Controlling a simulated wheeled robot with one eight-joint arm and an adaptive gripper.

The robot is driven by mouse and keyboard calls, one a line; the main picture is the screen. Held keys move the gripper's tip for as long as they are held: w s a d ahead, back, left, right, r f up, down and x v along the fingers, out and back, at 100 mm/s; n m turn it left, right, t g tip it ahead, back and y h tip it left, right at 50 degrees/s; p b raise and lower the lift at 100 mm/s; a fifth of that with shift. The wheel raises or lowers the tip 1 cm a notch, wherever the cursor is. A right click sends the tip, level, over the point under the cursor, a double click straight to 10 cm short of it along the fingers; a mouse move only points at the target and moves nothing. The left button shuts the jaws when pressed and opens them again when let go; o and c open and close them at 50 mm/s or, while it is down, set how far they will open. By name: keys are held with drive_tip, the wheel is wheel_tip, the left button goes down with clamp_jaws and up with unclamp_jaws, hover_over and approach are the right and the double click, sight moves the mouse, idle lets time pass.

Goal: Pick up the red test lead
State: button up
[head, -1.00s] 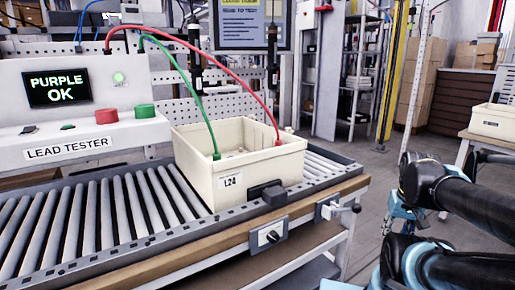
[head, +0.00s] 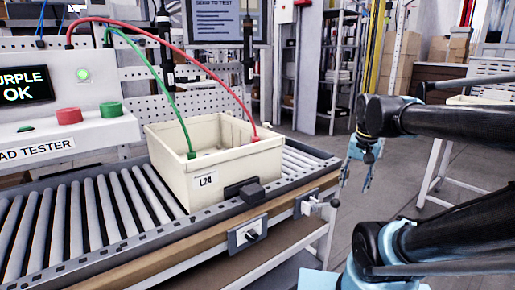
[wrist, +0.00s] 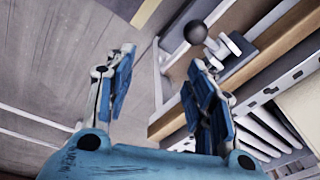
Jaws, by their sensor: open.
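The red test lead (head: 217,75) arcs from the top of the lead tester (head: 75,110) down to the right rim of the cream bin (head: 225,179) marked L24. Its lower end (head: 254,138) sits at that rim. A green lead (head: 172,98) runs from the tester to the bin's front left rim. My gripper (head: 368,178) hangs right of the conveyor, apart from the bin and the lead. In the wrist view my gripper (wrist: 160,90) has its blue fingers spread, with nothing between them. The red lead does not show in the wrist view.
The bin stands on a roller conveyor (head: 73,215) with a dark stop block (head: 252,191) at its front. Two hanging screwdrivers (head: 165,50) are above the bin. Open floor lies to the right.

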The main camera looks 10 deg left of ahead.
drive_tip(key=w+a+r+m, duration=0.3)
drive_tip(key=w+a+r, duration=0.4)
drive_tip(key=r, duration=0.2)
wheel_tip(320, 180, up, 13)
drive_tip(key=m+g, duration=0.2)
drive_tip(key=m, duration=0.7)
hover_over(256, 139)
drive_tip(key=w+d, duration=0.1)
drive_tip(key=w, duration=0.1)
drive_tip(key=shift+y, duration=0.4)
drive_tip(key=f, duration=0.5)
drive_tip(key=a+f, duration=0.1)
drive_tip(key=f, duration=1)
drive_tip(key=shift+s+a+f, duration=0.2)
drive_tip(key=shift+f, duration=0.1)
clamp_jaws()
